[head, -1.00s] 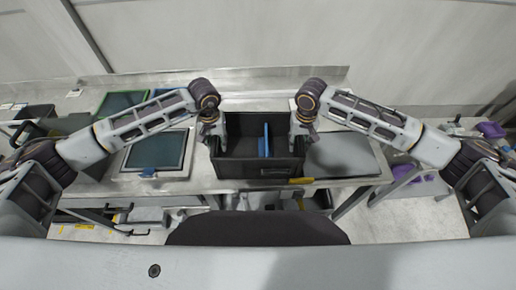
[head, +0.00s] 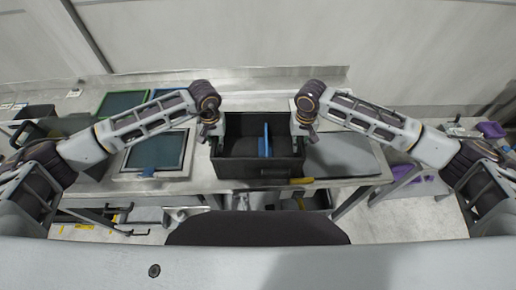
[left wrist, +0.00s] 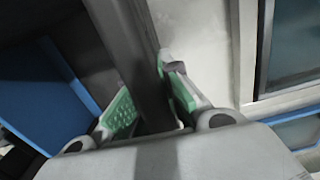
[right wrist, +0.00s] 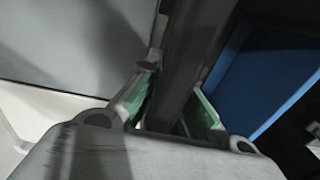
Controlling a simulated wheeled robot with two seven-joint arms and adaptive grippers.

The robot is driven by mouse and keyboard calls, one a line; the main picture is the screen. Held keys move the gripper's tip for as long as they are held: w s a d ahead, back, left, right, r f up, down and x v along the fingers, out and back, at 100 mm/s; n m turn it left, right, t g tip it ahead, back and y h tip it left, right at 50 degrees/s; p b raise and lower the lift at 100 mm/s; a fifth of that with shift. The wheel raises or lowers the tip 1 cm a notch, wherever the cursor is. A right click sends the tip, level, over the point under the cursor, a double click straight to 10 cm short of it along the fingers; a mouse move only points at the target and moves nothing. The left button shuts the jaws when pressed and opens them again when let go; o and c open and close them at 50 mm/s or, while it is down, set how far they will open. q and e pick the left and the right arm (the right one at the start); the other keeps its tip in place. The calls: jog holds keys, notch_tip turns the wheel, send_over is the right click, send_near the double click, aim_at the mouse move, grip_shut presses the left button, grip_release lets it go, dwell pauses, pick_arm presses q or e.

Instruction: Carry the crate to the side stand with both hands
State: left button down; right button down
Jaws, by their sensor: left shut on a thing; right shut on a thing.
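A black crate (head: 258,170) is in the middle of the head view, at the bench's front edge. It looks level, with a blue divider (head: 265,138) standing inside. I cannot tell whether its bottom touches the bench. My left gripper (head: 213,132) is shut on the crate's left wall, and the wall (left wrist: 130,45) runs between its green pads in the left wrist view. My right gripper (head: 303,130) is shut on the right wall, which also shows between the pads in the right wrist view (right wrist: 192,50). The side stand cannot be told for sure.
A steel bench (head: 205,178) runs under and behind the crate. A framed dark panel (head: 157,152) lies to the left, with a green-edged tray (head: 122,103) behind it. A grey flat surface (head: 342,155) lies right of the crate. Purple items (head: 490,130) are far right.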

pick_arm(q)
jog(key=shift+w+r, duration=0.1)
jog(key=shift+r, duration=0.15)
pick_arm(e)
jog(key=shift+r, duration=0.25)
